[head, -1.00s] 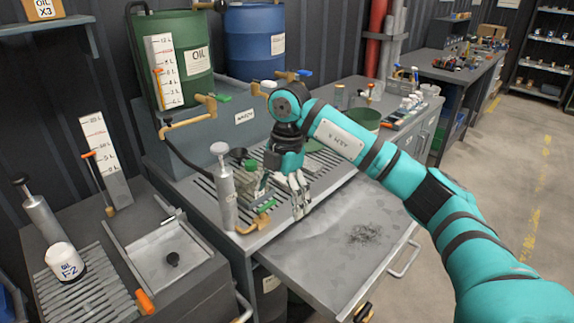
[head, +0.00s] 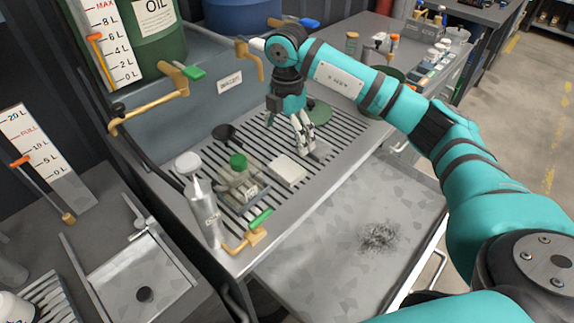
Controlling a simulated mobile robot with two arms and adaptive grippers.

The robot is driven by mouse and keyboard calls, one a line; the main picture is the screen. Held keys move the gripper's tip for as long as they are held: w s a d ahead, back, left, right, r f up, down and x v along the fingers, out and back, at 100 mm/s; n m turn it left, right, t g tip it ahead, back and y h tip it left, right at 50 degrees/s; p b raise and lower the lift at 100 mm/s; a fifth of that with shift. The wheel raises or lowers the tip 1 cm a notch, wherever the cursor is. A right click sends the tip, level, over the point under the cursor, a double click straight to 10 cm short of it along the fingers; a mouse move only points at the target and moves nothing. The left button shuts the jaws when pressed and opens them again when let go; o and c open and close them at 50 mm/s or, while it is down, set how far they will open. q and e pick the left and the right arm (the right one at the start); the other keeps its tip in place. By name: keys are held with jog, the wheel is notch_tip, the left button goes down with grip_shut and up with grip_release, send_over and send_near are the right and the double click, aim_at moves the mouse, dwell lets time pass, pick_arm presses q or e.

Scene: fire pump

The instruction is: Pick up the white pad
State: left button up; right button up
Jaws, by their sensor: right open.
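The white pad (head: 288,171) is a small pale square lying flat on the slatted metal grate of the bench, in the middle of the head view. My right gripper (head: 306,149) points down just behind and to the right of the pad, close to the grate. Its fingers are apart and nothing shows between them. The gripper does not cover the pad. My left gripper is not in view.
Left of the pad stand a green-capped clear bottle (head: 241,183), a black funnel (head: 224,133) and a metal pump cylinder (head: 204,212). A green disc (head: 318,112) lies behind the gripper. A brass tap (head: 253,235) sits at the front edge. An open drawer (head: 345,235) juts out below.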

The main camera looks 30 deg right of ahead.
aim_at(287, 167)
jog(key=f, duration=0.4)
jog(key=shift+w+d+p, duration=0.15)
jog(key=shift+w+p, duration=0.05)
jog(key=shift+p, duration=0.15)
notch_tip(287, 167, down, 2)
jog(key=shift+w+f, duration=0.1)
jog(key=shift+f, duration=0.1)
jog(key=shift+f+p, duration=0.3)
jog(key=shift+p, duration=0.05)
notch_tip(287, 167, down, 4)
jog(key=shift+r+p, duration=0.15)
jog(key=shift+p, duration=0.55)
jog(key=shift+f, duration=0.5)
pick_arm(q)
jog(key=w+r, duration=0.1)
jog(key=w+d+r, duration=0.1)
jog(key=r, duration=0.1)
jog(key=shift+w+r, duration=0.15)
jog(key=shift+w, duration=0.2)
pick_arm(e)
jog(key=c, duration=0.8)
pick_arm(q)
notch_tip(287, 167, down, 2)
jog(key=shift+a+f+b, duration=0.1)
jog(key=shift+b, duration=0.95)
pick_arm(e)
notch_tip(287, 167, up, 10)
jog(key=shift+r, duration=0.1)
jog(key=shift+c, duration=0.2)
